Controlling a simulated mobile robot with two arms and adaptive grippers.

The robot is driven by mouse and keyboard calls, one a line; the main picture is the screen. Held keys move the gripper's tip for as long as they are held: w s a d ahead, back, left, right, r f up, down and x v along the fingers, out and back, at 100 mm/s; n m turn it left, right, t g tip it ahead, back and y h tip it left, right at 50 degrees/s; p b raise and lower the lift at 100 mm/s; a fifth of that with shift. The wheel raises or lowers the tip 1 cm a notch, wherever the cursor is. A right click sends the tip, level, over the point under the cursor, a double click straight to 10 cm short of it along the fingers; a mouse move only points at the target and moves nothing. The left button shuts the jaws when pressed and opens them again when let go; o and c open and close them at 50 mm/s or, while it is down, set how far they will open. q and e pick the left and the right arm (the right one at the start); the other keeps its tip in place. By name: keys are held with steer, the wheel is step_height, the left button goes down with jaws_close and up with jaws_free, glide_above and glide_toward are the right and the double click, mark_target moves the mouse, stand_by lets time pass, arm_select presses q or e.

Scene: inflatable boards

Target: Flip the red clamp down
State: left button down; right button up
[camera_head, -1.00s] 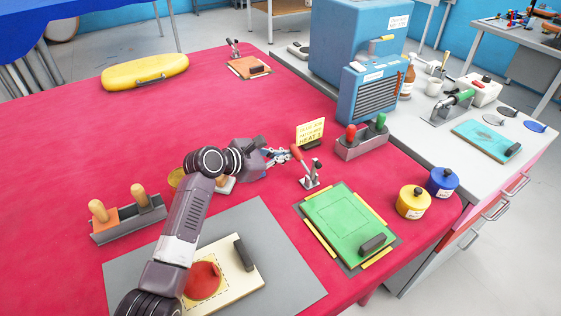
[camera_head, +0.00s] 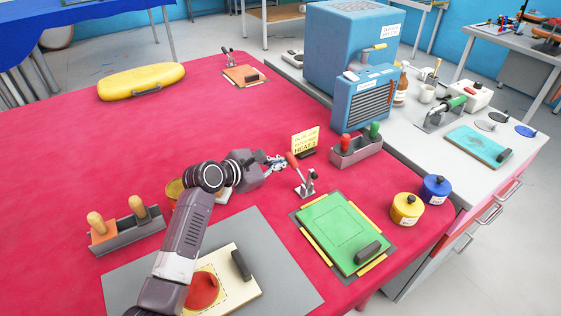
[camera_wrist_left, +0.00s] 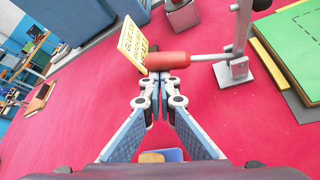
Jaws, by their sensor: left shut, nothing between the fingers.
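The red clamp (camera_head: 293,162) stands on the red table beside the green board, with its red handle tilted up toward the left and its metal base below. My left gripper (camera_head: 282,161) is shut and empty, with its fingertips close to the handle's left side. In the left wrist view the red handle (camera_wrist_left: 168,60) lies just beyond the shut fingertips (camera_wrist_left: 158,76). I cannot tell whether they touch. The clamp's metal base (camera_wrist_left: 233,70) is to the right there. My right gripper is not in view.
The green board (camera_head: 340,228) lies right of the clamp. A yellow sign (camera_head: 305,141) stands behind it, and a holder with red and green handles (camera_head: 355,151) is behind right. Yellow (camera_head: 407,209) and blue pots (camera_head: 435,189) stand at the right edge.

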mark_target(288, 156)
arm_select(q)
steer(key=r+p, duration=0.1)
steer(key=r+m+t+p, duration=0.1)
steer(key=s+p, duration=0.1)
steer(key=shift+d+r+m+p, duration=0.35)
steer(key=shift+r+m, duration=0.05)
steer(key=shift+s+d+r+m+t+y+p, duration=0.4)
steer(key=shift+s+r+m+t+p, duration=0.3)
steer(key=shift+m+t, duration=0.2)
steer(key=s+d+r+m+t, duration=0.2)
steer(key=s+d+m+t, duration=0.1)
steer(key=s+m, duration=0.3)
steer(key=shift+s+d+r+t+h+b, duration=0.2)
steer(key=shift+d+t+h+b, duration=0.15)
steer(key=shift+d, duration=0.3)
steer(key=shift+s+d+f, duration=0.1)
steer(key=shift+d+f, duration=0.05)
